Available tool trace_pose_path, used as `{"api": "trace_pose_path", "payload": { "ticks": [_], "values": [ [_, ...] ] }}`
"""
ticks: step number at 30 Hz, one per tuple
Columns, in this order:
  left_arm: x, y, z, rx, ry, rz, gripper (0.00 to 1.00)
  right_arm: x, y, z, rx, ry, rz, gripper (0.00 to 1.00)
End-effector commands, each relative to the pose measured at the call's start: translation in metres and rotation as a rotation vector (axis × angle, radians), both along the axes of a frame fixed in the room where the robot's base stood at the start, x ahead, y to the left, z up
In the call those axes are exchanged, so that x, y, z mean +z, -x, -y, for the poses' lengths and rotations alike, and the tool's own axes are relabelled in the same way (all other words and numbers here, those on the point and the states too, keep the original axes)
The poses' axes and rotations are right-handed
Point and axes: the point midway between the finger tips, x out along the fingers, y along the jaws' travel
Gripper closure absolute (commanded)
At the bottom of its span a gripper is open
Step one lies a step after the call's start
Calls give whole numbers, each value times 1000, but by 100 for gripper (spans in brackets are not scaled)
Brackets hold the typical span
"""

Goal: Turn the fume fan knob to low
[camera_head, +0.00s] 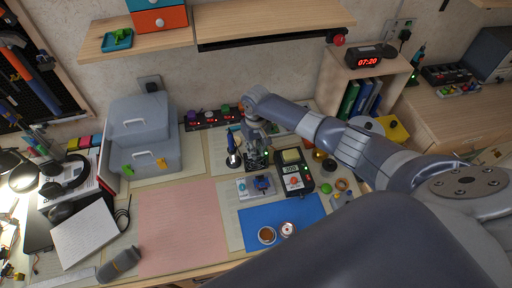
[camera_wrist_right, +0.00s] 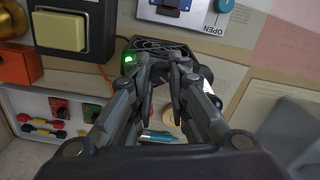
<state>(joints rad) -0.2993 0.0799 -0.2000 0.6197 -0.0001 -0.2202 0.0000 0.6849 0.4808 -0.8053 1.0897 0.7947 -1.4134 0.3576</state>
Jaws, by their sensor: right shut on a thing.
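The fume fan appears to be the small black box (camera_head: 258,163) on the table. In the right wrist view the box shows dark curved grille lines (camera_wrist_right: 155,44) and a lit green patch (camera_wrist_right: 129,59). My right gripper (camera_head: 256,143) comes down over it from behind. In the right wrist view its fingers (camera_wrist_right: 175,64) are closed together at the near side of the box, around something small. The knob itself is hidden by the fingertips, so its setting cannot be read. My left gripper is in neither view.
A black unit with a yellow pad (camera_head: 291,156) stands right of the fan. A grey panel with a blue knob (camera_head: 262,184) lies in front. A soldering iron stand (camera_head: 233,158) is close on the left. The pink mat (camera_head: 180,225) is clear.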

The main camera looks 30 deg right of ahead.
Motion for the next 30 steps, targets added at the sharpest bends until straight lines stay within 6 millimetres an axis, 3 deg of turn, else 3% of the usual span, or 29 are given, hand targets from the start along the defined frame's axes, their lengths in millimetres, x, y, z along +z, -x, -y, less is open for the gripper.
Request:
{"api": "trace_pose_path", "payload": {
  "ticks": [7,8,10,22,26,30],
  "values": [
    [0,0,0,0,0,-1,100,1,-1,0,0,0,4,100],
    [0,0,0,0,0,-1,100,1,-1,0,0,0,4,77],
    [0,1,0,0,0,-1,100,1,-1,0,1,0,4,62],
    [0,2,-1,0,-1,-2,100,4,-1,0,1,0,2,62],
    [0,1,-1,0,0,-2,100,21,-2,1,2,-1,5,62],
    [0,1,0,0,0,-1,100,51,-2,0,2,-1,7,62]
  ]
}}
